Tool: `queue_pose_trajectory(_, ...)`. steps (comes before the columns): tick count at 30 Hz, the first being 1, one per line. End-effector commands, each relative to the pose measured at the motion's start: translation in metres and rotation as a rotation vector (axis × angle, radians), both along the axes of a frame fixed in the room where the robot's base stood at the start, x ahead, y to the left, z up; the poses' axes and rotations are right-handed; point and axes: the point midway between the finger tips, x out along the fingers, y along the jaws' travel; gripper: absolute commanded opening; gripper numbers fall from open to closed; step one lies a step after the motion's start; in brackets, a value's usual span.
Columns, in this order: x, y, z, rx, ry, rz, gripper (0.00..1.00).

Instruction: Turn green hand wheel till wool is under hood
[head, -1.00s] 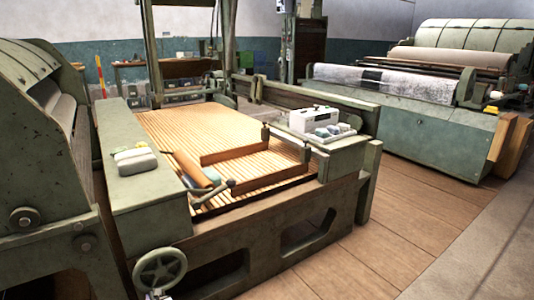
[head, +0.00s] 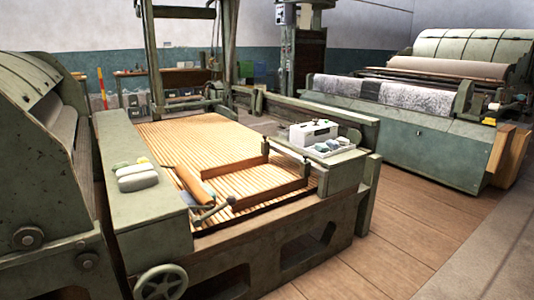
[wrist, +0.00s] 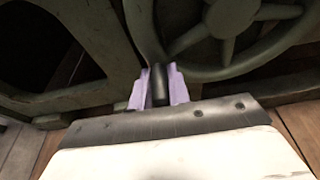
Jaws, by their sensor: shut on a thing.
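The green hand wheel (head: 160,283) is at the lower left front of the machine in the head view, cut by the bottom edge. In the wrist view its rim and spokes (wrist: 224,18) fill the top. My gripper (wrist: 158,84) has pale purple fingers shut around a short black handle (wrist: 159,84) beside the rim. My gripper does not show clearly in the head view. The slatted wooden apron (head: 215,140) lies in the frame. Grey-white fleece (head: 400,94) with a dark band lies on the machine at right. A green curved hood (head: 30,95) stands at left.
White and grey pads (head: 137,177) lie on the green bench at left. A wooden roller (head: 194,184) and wooden bars (head: 270,187) are on the apron. A white box (head: 314,132) stands at its right side. The plank floor (head: 400,220) at right is clear.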

Motion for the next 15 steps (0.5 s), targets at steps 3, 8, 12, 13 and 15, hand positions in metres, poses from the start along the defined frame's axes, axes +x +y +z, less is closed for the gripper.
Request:
queue_pose_trajectory(3, -0.003, 0.005, 0.025, -0.001, -0.002, 0.004, 0.02)
queue_pose_trajectory(8, -0.005, 0.008, 0.033, -0.002, -0.002, 0.002, 0.02)
queue_pose_trajectory(12, -0.005, 0.008, 0.030, 0.000, -0.003, 0.002, 0.02)
queue_pose_trajectory(13, -0.005, 0.008, 0.030, 0.000, -0.003, 0.002, 0.02)
queue_pose_trajectory(15, -0.005, 0.008, 0.030, -0.001, -0.002, 0.002, 0.02)
